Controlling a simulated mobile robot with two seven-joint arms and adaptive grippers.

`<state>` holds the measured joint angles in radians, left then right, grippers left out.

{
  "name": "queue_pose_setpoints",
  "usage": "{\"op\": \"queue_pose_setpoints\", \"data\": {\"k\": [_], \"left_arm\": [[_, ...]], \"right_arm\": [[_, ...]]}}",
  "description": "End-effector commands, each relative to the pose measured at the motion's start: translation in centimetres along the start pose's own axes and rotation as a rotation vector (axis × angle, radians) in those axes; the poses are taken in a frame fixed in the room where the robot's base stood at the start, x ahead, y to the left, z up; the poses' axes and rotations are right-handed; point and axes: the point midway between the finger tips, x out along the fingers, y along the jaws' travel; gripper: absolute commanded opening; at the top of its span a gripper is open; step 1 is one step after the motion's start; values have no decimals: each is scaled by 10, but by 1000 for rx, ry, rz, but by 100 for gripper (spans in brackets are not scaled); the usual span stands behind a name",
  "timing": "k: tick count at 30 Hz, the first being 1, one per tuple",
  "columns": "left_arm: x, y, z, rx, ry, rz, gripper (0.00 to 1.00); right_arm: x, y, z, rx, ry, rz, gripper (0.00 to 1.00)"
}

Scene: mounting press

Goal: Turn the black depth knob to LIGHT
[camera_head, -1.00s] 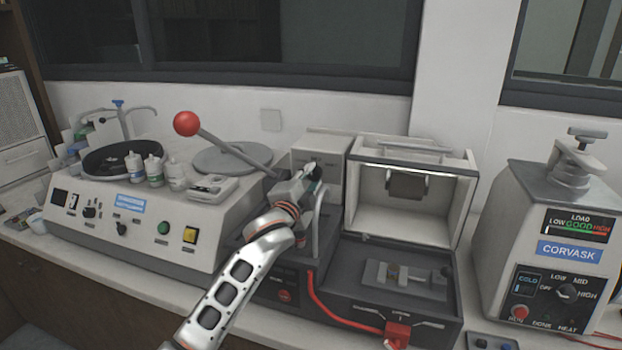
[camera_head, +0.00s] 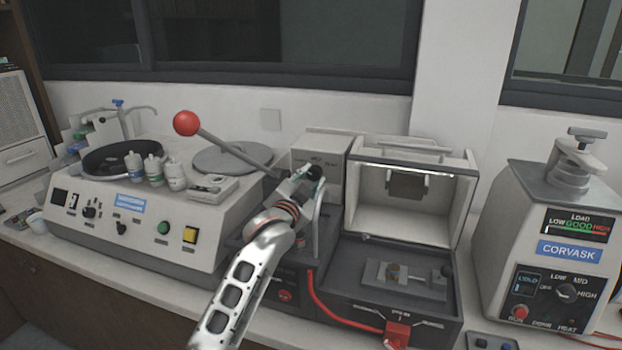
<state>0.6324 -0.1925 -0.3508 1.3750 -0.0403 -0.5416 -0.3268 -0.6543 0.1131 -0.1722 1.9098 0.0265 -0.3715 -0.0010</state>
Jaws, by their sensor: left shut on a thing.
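The black depth knob appears to be on the front of the white box (camera_head: 333,152) behind the cut-off machine's lever, but my gripper covers it. Small dark lettering shows on the box front just above my gripper; it is too small to read, so the knob's setting cannot be told. My left gripper (camera_head: 314,174) is at the box front, its fingers closed on what seems to be the knob. The fingertips and the grip itself are mostly hidden by the wrist. My right gripper is out of view.
A lever with a red ball (camera_head: 186,123) slants down close to the left of my gripper. An open white-lidded chamber (camera_head: 408,215) stands right of it, with a red cable (camera_head: 335,313) in front. A grinder (camera_head: 150,230) is left, the CORVASK press (camera_head: 549,215) right.

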Motion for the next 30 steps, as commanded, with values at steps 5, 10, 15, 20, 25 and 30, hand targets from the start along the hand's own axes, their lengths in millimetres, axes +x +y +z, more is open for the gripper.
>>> {"op": "queue_pose_setpoints", "data": {"k": [5, 10, 15, 20, 25, 30], "left_arm": [[0, 0, 0, -2, -1, 1, 4], [0, 0, 0, -2, 0, 0, 4], [0, 0, 0, -1, 0, 0, 43], [0, 0, 0, -1, 0, 0, 43], [0, -4, -4, -1, 2, -1, 43], [0, -19, -24, 0, 4, -3, 43]], "right_arm": [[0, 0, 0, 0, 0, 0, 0], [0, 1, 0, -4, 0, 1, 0], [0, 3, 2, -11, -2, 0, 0], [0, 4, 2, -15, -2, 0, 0], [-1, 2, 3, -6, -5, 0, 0], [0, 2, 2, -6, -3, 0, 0]]}}
